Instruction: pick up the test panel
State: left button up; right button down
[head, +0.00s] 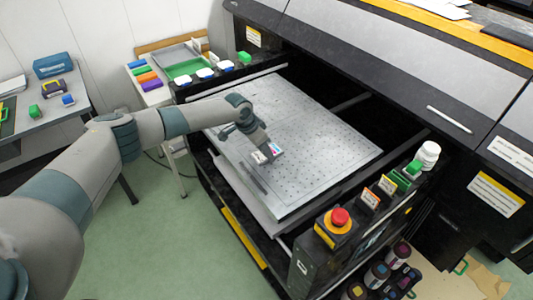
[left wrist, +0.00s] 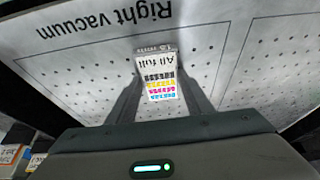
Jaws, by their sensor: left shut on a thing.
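The test panel (head: 276,149) is a small white card with coloured print, at the front part of the perforated metal bed (head: 315,150) in the head view. In the left wrist view the panel (left wrist: 160,78) shows "All full" and rows of black, yellow, magenta and cyan marks. My left gripper (head: 267,152) is shut on the panel, with one finger on each side of it in the left wrist view (left wrist: 160,85). I cannot tell whether the panel touches the bed. My right gripper is not in view.
The large dark printer (head: 400,70) stands behind the bed. A red emergency button (head: 340,217), small boxes and a white bottle (head: 428,154) line the right side. A side table (head: 150,88) with coloured blocks is at the back left. Most of the bed is clear.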

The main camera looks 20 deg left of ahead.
pick_arm(q)
jog(key=shift+r, duration=0.1)
jog(key=shift+r+b, duration=0.4)
jog(key=shift+r, duration=0.05)
notch_tip(320, 180, up, 2)
jog(key=shift+r+b, duration=0.15)
jog(key=shift+b, duration=0.55)
jog(key=s+d+r+b, duration=0.2)
jog(key=d+r+b, duration=0.2)
jog(key=d+r, duration=0.3)
jog(key=d, duration=0.4)
jog(key=shift+d+r, duration=0.25)
jog(key=shift+r, duration=0.1)
jog(key=shift+s, duration=0.1)
